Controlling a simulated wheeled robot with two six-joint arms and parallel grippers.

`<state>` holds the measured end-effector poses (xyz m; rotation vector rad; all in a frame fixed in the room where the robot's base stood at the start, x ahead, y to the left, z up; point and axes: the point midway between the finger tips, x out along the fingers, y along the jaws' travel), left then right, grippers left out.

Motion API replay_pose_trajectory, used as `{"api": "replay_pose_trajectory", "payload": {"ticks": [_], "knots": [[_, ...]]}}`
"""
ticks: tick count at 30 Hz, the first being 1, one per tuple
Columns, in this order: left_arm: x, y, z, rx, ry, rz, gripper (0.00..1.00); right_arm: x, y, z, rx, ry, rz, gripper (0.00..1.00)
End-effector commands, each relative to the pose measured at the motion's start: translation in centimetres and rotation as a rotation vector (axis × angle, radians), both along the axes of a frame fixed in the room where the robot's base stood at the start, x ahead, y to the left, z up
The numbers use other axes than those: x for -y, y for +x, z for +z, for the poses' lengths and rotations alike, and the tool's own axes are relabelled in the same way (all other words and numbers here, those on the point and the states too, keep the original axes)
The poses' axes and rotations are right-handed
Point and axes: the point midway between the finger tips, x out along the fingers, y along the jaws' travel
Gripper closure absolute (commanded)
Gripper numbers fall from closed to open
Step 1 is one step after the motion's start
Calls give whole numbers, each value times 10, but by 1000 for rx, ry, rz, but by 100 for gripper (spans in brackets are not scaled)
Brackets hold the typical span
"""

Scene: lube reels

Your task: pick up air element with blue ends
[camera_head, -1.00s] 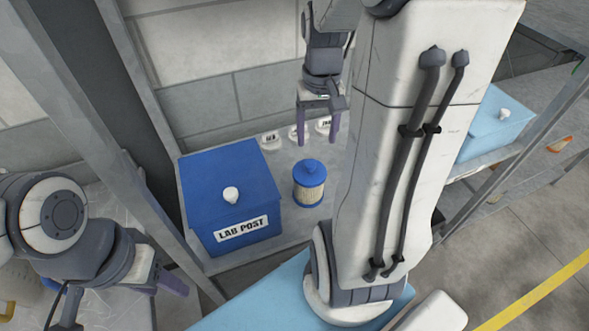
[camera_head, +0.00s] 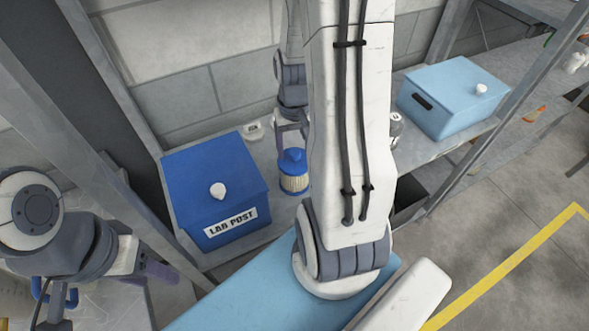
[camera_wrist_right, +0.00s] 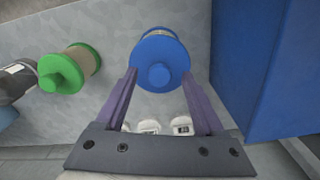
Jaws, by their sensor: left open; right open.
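The air element with blue ends (camera_head: 294,172) stands upright on the grey shelf, just right of the dark blue box. My right gripper (camera_head: 292,132) is open and empty, pointing down behind and above it. In the right wrist view the element's blue end (camera_wrist_right: 158,62) shows between and just beyond the two fingertips (camera_wrist_right: 159,76). I cannot tell whether the fingers touch it. My left gripper (camera_head: 158,268) is open, low at the left and far from the element.
A dark blue "LAB POST" box (camera_head: 215,185) stands close beside the element. A green-ended element (camera_wrist_right: 70,68) stands on its other side. Small white labelled items (camera_wrist_right: 181,126) sit nearby. A light blue box (camera_head: 452,100) is further right. My right arm hides part of the shelf.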

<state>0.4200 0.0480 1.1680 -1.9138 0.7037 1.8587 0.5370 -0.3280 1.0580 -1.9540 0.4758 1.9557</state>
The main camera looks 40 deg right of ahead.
Motion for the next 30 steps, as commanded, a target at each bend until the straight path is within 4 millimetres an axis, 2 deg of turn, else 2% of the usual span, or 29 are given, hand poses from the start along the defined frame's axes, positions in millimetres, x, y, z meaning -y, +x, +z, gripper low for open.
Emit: {"api": "replay_pose_trajectory", "payload": {"ticks": [8, 12, 13, 14, 30], "knots": [[0, 0, 0, 0, 0, 0, 50, 1, 0, -4, 0, 0, -1, 29], [0, 0, 0, 0, 0, 0, 50, 1, 0, -4, 1, 0, -1, 83], [0, 0, 0, 0, 0, 0, 50, 1, 0, -4, 1, 0, -1, 94], [0, 0, 0, 0, 0, 0, 50, 1, 0, -4, 1, 0, -1, 100], [0, 0, 0, 0, 0, 0, 50, 1, 0, -3, 1, 0, -1, 100]]}}
